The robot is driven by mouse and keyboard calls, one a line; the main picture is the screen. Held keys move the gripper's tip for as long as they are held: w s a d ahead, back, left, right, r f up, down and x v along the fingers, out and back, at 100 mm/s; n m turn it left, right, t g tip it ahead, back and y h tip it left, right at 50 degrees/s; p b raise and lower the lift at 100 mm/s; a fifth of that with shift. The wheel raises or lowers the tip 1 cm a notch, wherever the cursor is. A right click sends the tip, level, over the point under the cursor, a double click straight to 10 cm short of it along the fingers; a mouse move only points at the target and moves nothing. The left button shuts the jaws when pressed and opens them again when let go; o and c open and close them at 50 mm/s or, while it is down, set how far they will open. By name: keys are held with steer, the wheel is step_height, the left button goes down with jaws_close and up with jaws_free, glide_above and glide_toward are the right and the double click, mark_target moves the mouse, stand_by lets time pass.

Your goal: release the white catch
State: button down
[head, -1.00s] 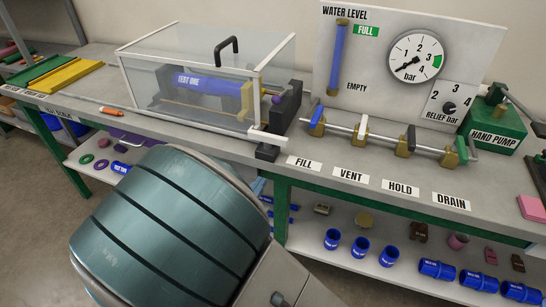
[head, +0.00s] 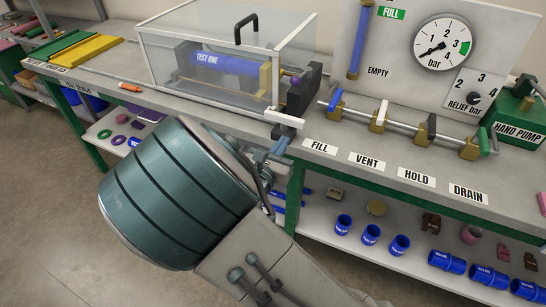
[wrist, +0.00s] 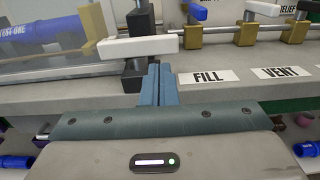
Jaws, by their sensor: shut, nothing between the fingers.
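The white catch (head: 285,118) is a short white bar at the lower right front corner of the clear test enclosure (head: 215,60), above a black block (head: 285,131). In the wrist view the catch (wrist: 138,46) lies roughly level across a black post. My gripper (head: 280,147) is shut and empty, its blue fingers just in front of the bench edge below the catch. In the wrist view the fingertips (wrist: 160,70) overlap the area just below the catch's right half. I cannot tell whether they touch it. The enclosure lid appears closed over a blue pipe (head: 220,63).
A valve row (head: 400,125) with coloured levers stands right of the catch, behind the FILL, VENT, HOLD and DRAIN labels. A gauge panel (head: 385,70) rises behind it. The green hand pump (head: 515,115) is far right. A lower shelf (head: 350,255) holds blue fittings.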

mark_target(294, 125)
steer(key=x, duration=0.5)
steer(key=shift+w+d, duration=0.1)
steer(key=shift+w, duration=0.1)
stand_by(0.3)
